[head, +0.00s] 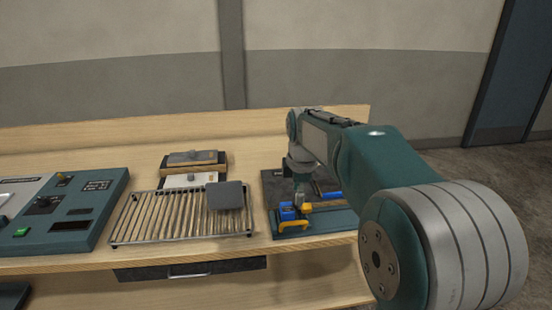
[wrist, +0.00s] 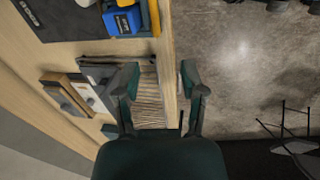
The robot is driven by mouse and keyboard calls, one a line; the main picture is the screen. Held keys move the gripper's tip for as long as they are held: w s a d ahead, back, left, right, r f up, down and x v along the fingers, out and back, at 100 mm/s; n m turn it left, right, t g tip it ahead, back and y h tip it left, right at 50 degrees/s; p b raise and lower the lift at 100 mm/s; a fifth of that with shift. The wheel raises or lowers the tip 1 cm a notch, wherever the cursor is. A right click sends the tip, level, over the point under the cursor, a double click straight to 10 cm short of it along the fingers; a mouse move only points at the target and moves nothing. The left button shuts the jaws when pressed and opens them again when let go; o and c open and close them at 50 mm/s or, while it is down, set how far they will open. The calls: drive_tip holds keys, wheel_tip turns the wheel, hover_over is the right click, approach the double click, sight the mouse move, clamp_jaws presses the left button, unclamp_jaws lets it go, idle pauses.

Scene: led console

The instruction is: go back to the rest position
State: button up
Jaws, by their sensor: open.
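My gripper (wrist: 160,78) is open and empty in the wrist view, its two teal fingers spread apart above the table's edge. In the head view my arm reaches from the right foreground toward the table. Its end is above the dark mat (head: 278,188) at the table's right side. The fingers are small and hard to make out there. A blue and yellow item (head: 287,212) lies on the mat just below and shows near the top of the wrist view (wrist: 122,20). No contact between it and my gripper is visible.
A slatted metal rack (head: 150,215) with a grey square block (head: 225,195) on it stands left of the mat. Behind it are wood-and-grey blocks (head: 193,158). A teal console (head: 75,205) is at the far left. Bare floor (wrist: 245,50) lies beyond the table's edge.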

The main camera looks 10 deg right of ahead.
drive_tip(key=s+d+r+m+t, duration=0.1)
drive_tip(key=s+r+m, duration=0.1)
drive_tip(key=s+m, duration=0.45)
drive_tip(key=s+d+r+m+t, duration=0.1)
drive_tip(key=s+r+m, duration=0.15)
drive_tip(key=s, duration=0.75)
drive_tip(key=s+f+m+t, duration=0.1)
drive_tip(key=s+f+m, duration=0.4)
drive_tip(key=s, duration=0.8)
drive_tip(key=m, duration=0.3)
drive_tip(key=shift+s+d+m, duration=0.15)
drive_tip(key=shift+d+m, duration=0.15)
drive_tip(key=shift+d, duration=0.05)
